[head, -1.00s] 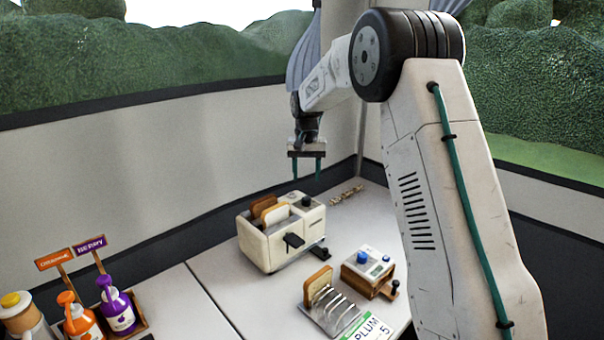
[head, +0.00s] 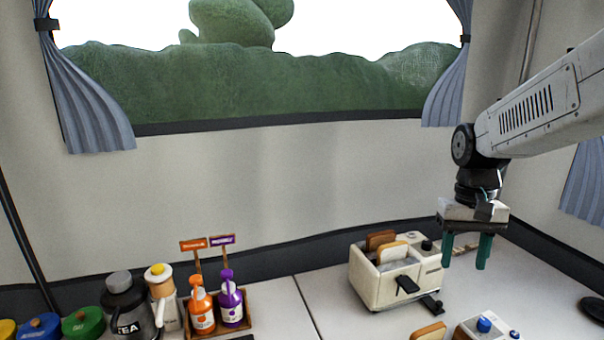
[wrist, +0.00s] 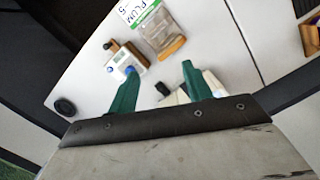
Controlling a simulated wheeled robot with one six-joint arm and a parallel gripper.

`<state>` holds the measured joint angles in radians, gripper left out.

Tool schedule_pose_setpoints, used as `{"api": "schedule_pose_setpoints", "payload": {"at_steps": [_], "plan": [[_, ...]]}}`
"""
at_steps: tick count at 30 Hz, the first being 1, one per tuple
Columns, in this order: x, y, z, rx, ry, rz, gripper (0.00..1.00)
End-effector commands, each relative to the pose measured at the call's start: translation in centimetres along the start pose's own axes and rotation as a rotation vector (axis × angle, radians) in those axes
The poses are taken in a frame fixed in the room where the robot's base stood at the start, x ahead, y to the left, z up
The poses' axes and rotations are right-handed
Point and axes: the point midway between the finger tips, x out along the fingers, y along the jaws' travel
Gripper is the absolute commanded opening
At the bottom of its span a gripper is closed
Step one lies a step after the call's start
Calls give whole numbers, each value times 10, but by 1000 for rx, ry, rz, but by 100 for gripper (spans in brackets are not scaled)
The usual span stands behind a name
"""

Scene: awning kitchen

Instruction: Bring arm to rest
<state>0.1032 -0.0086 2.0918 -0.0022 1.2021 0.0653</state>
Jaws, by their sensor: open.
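My gripper (head: 465,252) hangs from my arm at the right of the head view, with its two green fingers pointing down. The fingers are apart and nothing is between them. It is in the air, by the right side of the cream toaster (head: 372,285) in the picture. In the wrist view my gripper (wrist: 160,82) also shows its green fingers spread and empty. The toaster holds two slices of bread and has a black lever on its front; its body is mostly hidden behind the fingers in the wrist view.
A small device with blue knobs (head: 473,329) and a toast slice (head: 428,332) stand at the bottom edge. A tray holds orange (head: 202,312) and purple bottles (head: 231,305). A tea pot (head: 125,305) and several coloured lids stand left. Bare counter (head: 275,300) lies between bottles and toaster.

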Motion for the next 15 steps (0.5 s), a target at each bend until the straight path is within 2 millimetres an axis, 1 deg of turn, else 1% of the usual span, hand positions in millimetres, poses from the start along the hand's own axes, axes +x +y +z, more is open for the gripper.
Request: {"api": "schedule_pose_setpoints", "payload": {"at_steps": [1,6,12,15], "plan": [[-3,-1,22,-16,10,0,50],[-3,-3,87,-65,36,2,50],[5,-3,154,-113,84,3,50],[11,-3,182,-131,118,3,50]]}}
